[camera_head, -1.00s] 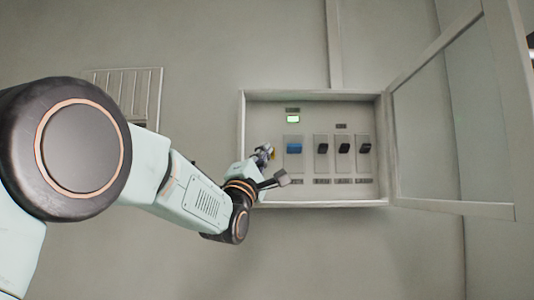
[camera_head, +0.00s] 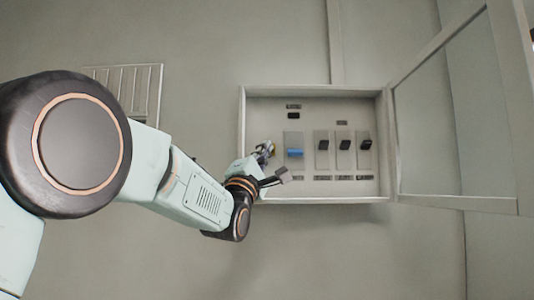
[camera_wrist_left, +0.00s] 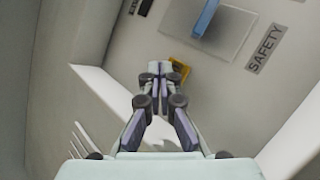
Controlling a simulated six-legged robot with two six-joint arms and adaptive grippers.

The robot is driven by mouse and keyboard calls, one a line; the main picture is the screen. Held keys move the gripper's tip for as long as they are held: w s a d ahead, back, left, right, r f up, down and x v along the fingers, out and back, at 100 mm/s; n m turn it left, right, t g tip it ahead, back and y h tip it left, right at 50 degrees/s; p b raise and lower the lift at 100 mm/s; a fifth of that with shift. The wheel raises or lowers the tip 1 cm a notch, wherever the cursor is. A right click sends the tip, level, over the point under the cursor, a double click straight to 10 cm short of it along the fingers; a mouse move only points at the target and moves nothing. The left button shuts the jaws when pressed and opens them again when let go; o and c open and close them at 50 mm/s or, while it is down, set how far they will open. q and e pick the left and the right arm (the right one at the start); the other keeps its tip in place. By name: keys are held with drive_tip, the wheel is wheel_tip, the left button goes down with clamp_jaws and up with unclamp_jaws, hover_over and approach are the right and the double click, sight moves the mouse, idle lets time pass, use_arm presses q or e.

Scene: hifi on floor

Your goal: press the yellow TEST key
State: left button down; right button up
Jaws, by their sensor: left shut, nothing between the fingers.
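The yellow TEST key (camera_wrist_left: 176,77) shows in the left wrist view right at the fingertips of my left gripper (camera_wrist_left: 160,70), which partly cover it. The fingers are closed together with nothing between them and look to be against the key; whether they press it in is hidden. In the head view my left gripper (camera_head: 266,150) is inside the left part of the wall box and the key is mostly hidden behind it. A blue switch lever (camera_head: 295,153) sits just right of the gripper, pointing down; it also shows in the left wrist view (camera_wrist_left: 206,17). My right gripper is not in view.
The shallow wall box (camera_head: 318,201) has raised rims. Several black switches (camera_head: 344,145) stand right of the blue lever, and a small dark display (camera_head: 293,115) is above it. A SAFETY label (camera_wrist_left: 265,49) is near the key. The framed door (camera_head: 455,204) hangs open to the right.

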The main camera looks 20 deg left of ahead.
use_arm(q)
drive_tip(key=shift+s+d, duration=0.35)
drive_tip(key=shift+s, duration=0.1)
drive_tip(key=s+b, duration=0.2)
drive_tip(key=s+d+b, duration=0.1)
drive_tip(key=s+b, duration=0.1)
drive_tip(key=shift+s+d+f, duration=0.1)
drive_tip(key=shift+s, duration=0.25)
drive_tip(key=shift+w, duration=0.2)
drive_tip(key=shift+s, duration=0.25)
drive_tip(key=shift+w, duration=0.15)
